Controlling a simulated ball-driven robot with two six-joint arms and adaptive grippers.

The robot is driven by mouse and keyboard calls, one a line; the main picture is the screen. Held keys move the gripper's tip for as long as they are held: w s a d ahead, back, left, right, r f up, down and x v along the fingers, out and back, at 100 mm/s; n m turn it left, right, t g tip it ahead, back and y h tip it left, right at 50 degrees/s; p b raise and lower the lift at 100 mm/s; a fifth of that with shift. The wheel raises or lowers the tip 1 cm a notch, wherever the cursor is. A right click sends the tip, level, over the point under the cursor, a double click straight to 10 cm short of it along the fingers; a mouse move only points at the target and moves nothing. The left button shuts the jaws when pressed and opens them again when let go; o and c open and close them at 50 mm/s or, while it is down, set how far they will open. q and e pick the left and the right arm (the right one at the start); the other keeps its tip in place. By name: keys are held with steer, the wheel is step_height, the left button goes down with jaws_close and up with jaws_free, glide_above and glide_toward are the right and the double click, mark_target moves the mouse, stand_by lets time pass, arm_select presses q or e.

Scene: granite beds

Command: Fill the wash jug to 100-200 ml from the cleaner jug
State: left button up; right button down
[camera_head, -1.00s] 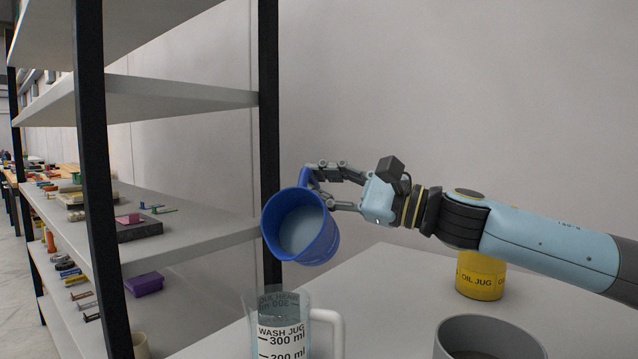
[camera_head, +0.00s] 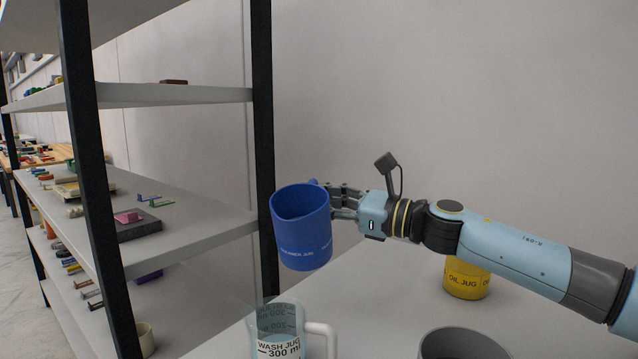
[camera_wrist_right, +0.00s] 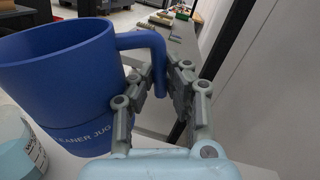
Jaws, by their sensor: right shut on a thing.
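The blue cleaner jug (camera_head: 302,235) is held in the air above and behind the wash jug, nearly upright with a slight tilt. My right gripper (camera_head: 335,192) is shut on its handle, which also shows in the right wrist view (camera_wrist_right: 145,42). The clear wash jug (camera_head: 280,338) stands on the table below, its white handle to the right. Pale bluish liquid shows in it, but I cannot read the level surely against the marks. It also shows at the lower left of the wrist view (camera_wrist_right: 20,150). My left gripper is not in view.
A yellow oil jug (camera_head: 466,279) stands on the table (camera_head: 395,290) behind my right arm. A grey round container (camera_head: 463,343) is at the front right. A shelf rack with a black post (camera_head: 264,130) stands close on the left, with small items on its boards.

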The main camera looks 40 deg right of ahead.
mark_target(300, 212)
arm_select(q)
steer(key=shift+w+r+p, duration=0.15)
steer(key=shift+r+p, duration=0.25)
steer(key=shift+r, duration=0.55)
arm_select(e)
steer(key=w+d+r+m, duration=0.1)
steer(key=w+d+m, duration=0.2)
steer(key=w+d, duration=0.1)
steer(key=shift+w+d+r+h, duration=0.3)
steer(key=shift+d+r, duration=0.1)
steer(key=shift+d, duration=0.45)
steer(key=s+a+n+g+y, duration=0.1)
steer(key=s+a, duration=0.2)
steer(key=a, duration=0.1)
steer(key=s+a+f+n+g+y, duration=0.1)
steer(key=s+a, duration=0.2)
steer(key=a, duration=0.1)
steer(key=s+a+n+g+y, duration=0.1)
steer(key=s+a+y, duration=0.1)
steer(key=a, duration=0.3)
steer(key=shift+s+f+b, duration=0.15)
steer(key=shift+s+b, duration=0.25)
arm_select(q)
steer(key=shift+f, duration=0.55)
arm_select(e)
steer(key=s+a+n+g+y, duration=0.2)
steer(key=s+a+g+y, duration=0.1)
steer(key=s+a, duration=0.5)
steer(key=shift+s+a+r, duration=0.3)
steer(key=shift+s+r, duration=0.15)
